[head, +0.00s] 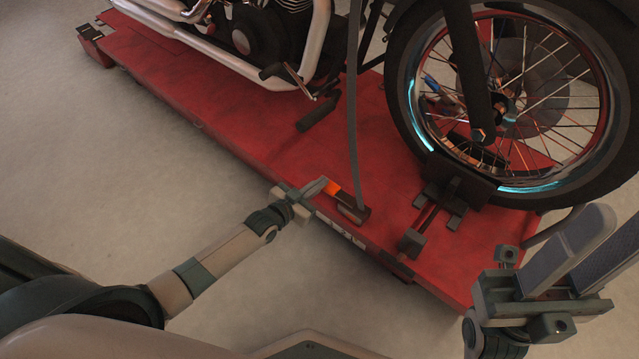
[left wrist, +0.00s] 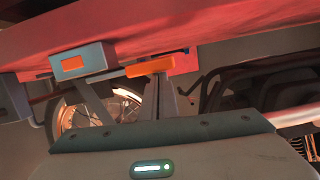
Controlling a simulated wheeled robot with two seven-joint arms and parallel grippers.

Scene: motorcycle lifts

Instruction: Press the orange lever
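The orange lever (head: 331,188) sticks out from the near edge of the red lift platform, beside a small grey box. It also shows in the left wrist view (left wrist: 150,67). My left gripper (head: 316,187) is at the platform edge, with its grey tip right beside the lever. I cannot tell whether it touches the lever. Its fingers are seen nearly edge-on, so their opening is unclear. My right gripper (head: 605,238) is at the lower right, open and empty, well apart from the lever.
The red lift platform (head: 200,95) carries a motorcycle, with its front wheel (head: 402,90) in a dark clamp (head: 440,215) right of the lever. A thin grey upright post (head: 353,120) rises behind the lever. Bare floor (head: 140,170) lies left of the platform.

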